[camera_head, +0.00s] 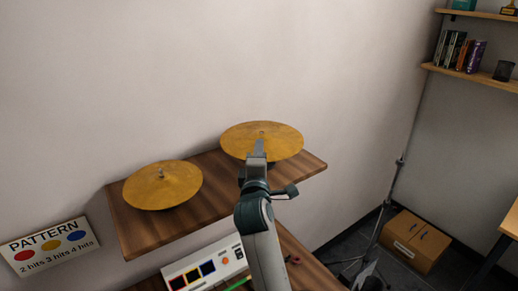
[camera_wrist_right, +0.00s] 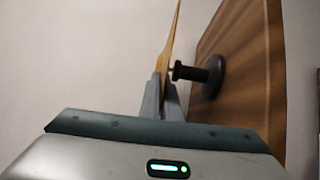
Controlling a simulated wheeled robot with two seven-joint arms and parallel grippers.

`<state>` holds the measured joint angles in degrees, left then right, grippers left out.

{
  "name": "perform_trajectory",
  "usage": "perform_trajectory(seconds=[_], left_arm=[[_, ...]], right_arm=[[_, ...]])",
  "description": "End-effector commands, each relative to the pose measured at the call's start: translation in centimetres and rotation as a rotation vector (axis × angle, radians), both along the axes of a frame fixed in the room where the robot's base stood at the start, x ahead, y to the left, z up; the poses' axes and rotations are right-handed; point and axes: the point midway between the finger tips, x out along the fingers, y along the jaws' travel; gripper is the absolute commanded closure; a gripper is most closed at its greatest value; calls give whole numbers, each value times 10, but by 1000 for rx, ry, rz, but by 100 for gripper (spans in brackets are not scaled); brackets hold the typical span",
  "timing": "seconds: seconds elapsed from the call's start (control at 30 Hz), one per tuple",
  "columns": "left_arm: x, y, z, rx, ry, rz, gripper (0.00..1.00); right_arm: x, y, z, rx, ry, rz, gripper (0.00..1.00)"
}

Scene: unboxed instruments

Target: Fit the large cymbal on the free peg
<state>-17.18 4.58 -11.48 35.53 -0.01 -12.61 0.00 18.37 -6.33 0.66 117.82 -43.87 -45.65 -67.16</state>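The large cymbal (camera_head: 285,143) is a golden disc above the right part of the wooden shelf. My right gripper (camera_head: 258,150) is shut on its near edge. In the right wrist view the cymbal (camera_wrist_right: 172,42) shows nearly edge-on between the fingers of my right gripper (camera_wrist_right: 161,100). There the black peg (camera_wrist_right: 190,72), on a round base, points at the cymbal's underside, its tip close to the disc. I cannot tell whether the peg tip is through the hole. A small grey spot shows at the cymbal's middle in the head view. My left gripper is out of view.
Another golden cymbal (camera_head: 145,190) sits on the left part of the wooden shelf (camera_head: 215,180), a peg tip showing at its middle. Below are a white panel (camera_head: 205,268) with buttons and a PATTERN sign (camera_head: 47,247). A thin metal stand (camera_head: 385,210) rises at the right.

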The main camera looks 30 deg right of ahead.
Motion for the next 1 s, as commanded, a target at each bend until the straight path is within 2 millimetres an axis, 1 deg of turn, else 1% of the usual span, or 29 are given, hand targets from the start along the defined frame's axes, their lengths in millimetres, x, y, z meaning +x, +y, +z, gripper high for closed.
perform_trajectory(seconds=[0.7, 1.0], left_arm=[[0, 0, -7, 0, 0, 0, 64], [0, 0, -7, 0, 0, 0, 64]], right_arm=[[0, 0, -14, -1, -3, 0, 100], [0, 0, -15, -1, -3, 0, 100]])
